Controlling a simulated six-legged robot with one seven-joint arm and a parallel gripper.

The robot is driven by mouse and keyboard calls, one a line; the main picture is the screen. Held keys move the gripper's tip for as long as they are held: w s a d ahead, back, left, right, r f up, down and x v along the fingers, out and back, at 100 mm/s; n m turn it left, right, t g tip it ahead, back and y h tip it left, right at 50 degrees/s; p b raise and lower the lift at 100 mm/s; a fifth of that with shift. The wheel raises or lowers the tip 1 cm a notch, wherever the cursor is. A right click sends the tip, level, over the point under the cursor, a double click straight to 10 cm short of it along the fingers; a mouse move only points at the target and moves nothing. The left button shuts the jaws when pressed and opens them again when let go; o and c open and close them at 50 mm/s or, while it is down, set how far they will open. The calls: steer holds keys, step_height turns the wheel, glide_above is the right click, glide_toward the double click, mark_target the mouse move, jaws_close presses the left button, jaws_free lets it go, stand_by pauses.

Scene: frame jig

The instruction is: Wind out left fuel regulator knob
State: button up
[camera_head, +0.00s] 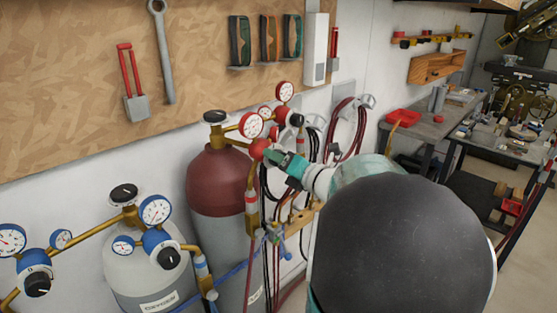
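The maroon-topped cylinder (215,180) stands against the wall with a brass fitting and two red regulators on top. The left red regulator (259,148) sits below a red-rimmed gauge (251,125). Its knob is hidden behind my gripper (274,156), whose green fingers are right at the regulator's front. I cannot tell whether the fingers touch or enclose the knob. The right red regulator has its own gauge (284,91) and a black knob (297,119). My arm comes in from the lower right.
A grey oxygen cylinder (145,265) with two blue regulators (160,242) stands at the lower left. Hoses (349,125) hang on the wall to the right of the fuel cylinder. A tool board (80,85) is above, and workbenches (430,128) are at the right.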

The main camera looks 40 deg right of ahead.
steer(key=c, duration=0.5)
